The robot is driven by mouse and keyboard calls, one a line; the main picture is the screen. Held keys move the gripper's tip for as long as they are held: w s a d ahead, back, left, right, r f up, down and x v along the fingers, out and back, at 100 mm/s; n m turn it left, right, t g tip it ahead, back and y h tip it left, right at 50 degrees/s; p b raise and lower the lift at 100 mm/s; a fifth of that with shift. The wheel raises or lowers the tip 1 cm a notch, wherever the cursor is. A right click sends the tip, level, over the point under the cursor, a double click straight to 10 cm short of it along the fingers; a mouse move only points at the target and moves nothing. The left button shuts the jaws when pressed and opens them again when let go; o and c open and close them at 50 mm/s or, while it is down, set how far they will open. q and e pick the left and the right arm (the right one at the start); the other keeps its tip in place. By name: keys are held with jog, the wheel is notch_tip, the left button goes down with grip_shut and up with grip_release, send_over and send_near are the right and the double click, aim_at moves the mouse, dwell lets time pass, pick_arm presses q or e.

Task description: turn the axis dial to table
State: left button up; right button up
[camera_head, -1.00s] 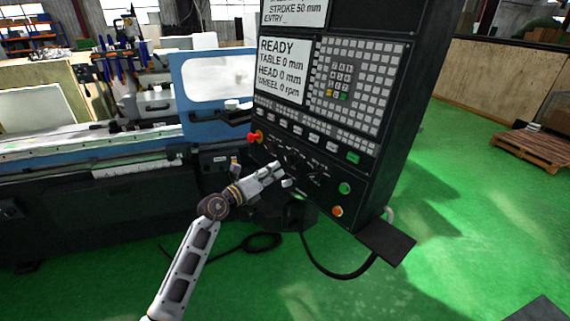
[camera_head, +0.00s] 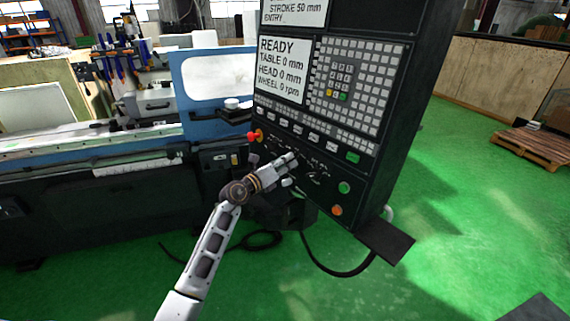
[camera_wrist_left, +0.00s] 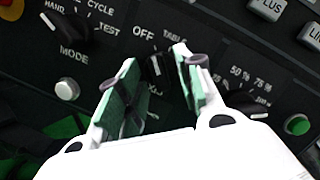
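The axis dial (camera_wrist_left: 154,66) is a black knob on the control panel, with labels OFF and TABLE above it and a partly hidden label below. Its pointer direction is hard to read. My left gripper (camera_wrist_left: 157,61) is open, with one green-padded finger on each side of the dial; I cannot tell whether they touch it. In the head view the left gripper (camera_head: 291,162) is at the lower panel and hides the dial. My right gripper is not in view.
The mode dial (camera_wrist_left: 93,15) is left of the gripper and a percent dial (camera_wrist_left: 248,103) right. A red emergency knob (camera_head: 254,136) and green (camera_head: 345,188) and orange (camera_head: 337,211) buttons are on the panel (camera_head: 372,170). The screen (camera_head: 281,70) reads READY.

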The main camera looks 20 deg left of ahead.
pick_arm(q)
jog(key=shift+c, duration=0.8)
grip_shut()
